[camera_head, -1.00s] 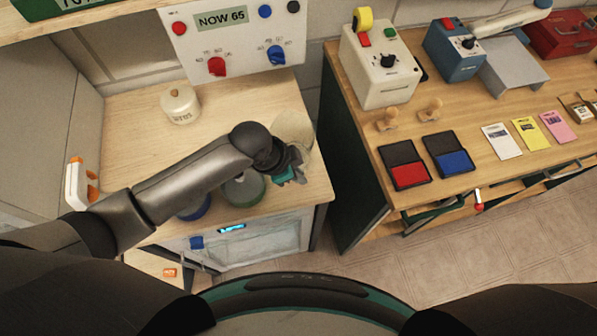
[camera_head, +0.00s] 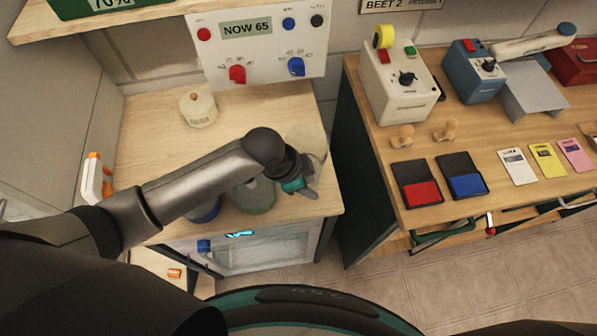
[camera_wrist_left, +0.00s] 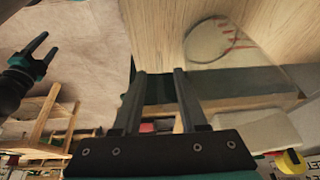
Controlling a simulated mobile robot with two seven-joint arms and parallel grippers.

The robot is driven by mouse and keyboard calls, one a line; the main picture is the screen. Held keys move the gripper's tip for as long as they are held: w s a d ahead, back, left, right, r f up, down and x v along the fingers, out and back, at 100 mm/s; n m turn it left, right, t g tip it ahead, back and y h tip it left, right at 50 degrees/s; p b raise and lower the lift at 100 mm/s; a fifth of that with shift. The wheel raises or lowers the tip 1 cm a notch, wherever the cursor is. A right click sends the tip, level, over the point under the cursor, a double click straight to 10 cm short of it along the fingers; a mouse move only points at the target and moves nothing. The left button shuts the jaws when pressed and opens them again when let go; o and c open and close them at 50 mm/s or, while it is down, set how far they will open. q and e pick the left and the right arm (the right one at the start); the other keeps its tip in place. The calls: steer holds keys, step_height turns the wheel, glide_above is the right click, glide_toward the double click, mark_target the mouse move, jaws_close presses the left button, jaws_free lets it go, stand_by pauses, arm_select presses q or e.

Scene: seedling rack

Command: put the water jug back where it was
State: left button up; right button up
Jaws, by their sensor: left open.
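The water jug (camera_head: 312,137) looks like a pale, see-through vessel standing on the right side of the wooden bench top. My left gripper (camera_head: 300,187) is just in front of it, partly covering it. In the left wrist view the jug (camera_wrist_left: 207,40) shows red marks and lies right of my left gripper's fingers (camera_wrist_left: 160,78). These fingers are apart with nothing between them. My right gripper (camera_wrist_left: 36,58) shows at the left of the wrist view, its fingers spread and empty; it is out of the head view.
A grey-green round container (camera_head: 255,197) and a blue one (camera_head: 206,212) stand at the bench's front, under my forearm. A gap separates the bench (camera_head: 150,140) from the right table (camera_head: 380,150), which holds ink pads and machines.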

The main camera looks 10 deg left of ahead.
arm_select(q)
steer(key=p+v, duration=0.1)
steer(key=v, duration=1)
steer(key=shift+s+f, duration=0.1)
steer(key=shift+s, duration=0.05)
